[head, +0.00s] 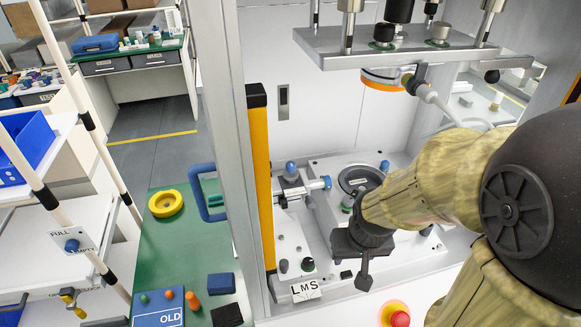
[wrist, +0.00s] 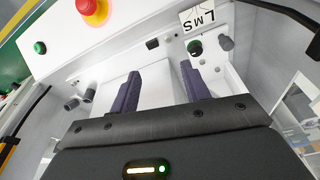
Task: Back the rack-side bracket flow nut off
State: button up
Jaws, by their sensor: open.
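My gripper (head: 363,262) hangs over the front of the press bed in the head view. In the wrist view its two dark fingers (wrist: 160,72) are apart, with nothing between them. On the rack side, the left, a bracket (head: 292,184) with a blue cap (head: 291,167) stands on the press bed. A small silver fitting (head: 318,184) points right from it. I cannot tell which part is the flow nut. My gripper is to the right of this bracket and nearer the front, apart from it. The wrist view does not clearly show the bracket.
A round black-rimmed fixture (head: 352,178) sits behind my wrist, under the raised upper plate (head: 395,50). A yellow post (head: 260,180) stands left of the bracket. A red stop button (head: 400,319), an LMS label (head: 306,290) and small knobs line the front. A rack (head: 80,130) stands left.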

jog(key=w+a+r+b, duration=0.1)
jog(key=w+a+r, duration=0.4)
jog(key=w+r, duration=0.4)
jog(key=t+b, duration=0.1)
jog(key=t, duration=0.1)
send_near(292, 166)
jog(key=v, duration=0.7)
jog(key=shift+w+f, duration=0.1)
jog(key=shift+f, duration=0.05)
jog(key=shift+f, duration=0.15)
jog(key=p+x, duration=0.1)
jog(key=x, duration=1.6)
jog(key=shift+a+f, duration=0.1)
jog(key=shift+f, duration=0.05)
jog(key=c, duration=0.7)
